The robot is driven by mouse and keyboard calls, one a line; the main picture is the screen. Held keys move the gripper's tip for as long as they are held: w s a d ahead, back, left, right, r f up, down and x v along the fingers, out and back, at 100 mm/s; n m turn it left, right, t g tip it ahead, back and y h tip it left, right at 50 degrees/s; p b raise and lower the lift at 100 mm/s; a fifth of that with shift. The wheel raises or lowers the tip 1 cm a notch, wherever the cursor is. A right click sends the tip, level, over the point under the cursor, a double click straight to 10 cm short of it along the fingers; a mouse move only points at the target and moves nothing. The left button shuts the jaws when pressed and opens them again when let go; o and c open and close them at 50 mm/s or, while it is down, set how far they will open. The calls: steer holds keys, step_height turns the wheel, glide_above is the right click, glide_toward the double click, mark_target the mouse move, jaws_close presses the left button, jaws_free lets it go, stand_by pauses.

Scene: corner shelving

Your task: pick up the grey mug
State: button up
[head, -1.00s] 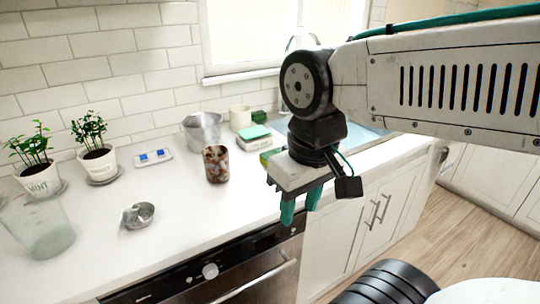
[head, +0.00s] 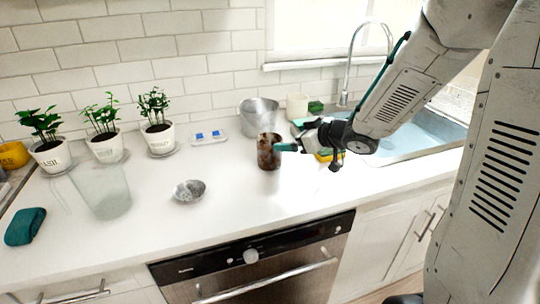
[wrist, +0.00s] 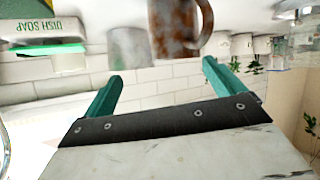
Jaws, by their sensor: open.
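No plainly grey mug shows. A mottled brown mug with pale patches (head: 264,158) stands upright on the white counter, left of my gripper. Its handle and body also show at the top of the wrist view (wrist: 172,30), upside down.
A grey metal bucket (head: 258,118) stands behind the brown mug. A metal bowl (head: 189,190), a clear glass (head: 107,196) and potted plants (head: 160,138) are to the left. The sink (head: 415,135) is to the right. The front counter is mostly clear.

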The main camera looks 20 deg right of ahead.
mark_target(271, 143)
steer(key=w+a+f, duration=0.1)
steer(key=w, duration=0.1)
steer(key=w+a+f+y, duration=0.1)
steer(key=a+f, duration=0.1)
steer(key=w+a+f+y, duration=0.1)
steer(key=w+a, duration=0.1)
steer(key=shift+w+a+f+n, duration=0.15)
steer(key=shift+w+a+n, duration=0.05)
steer(key=shift+w+n, duration=0.1)
steer(key=shift+c, duration=0.3)
steer(key=c, duration=1.2)
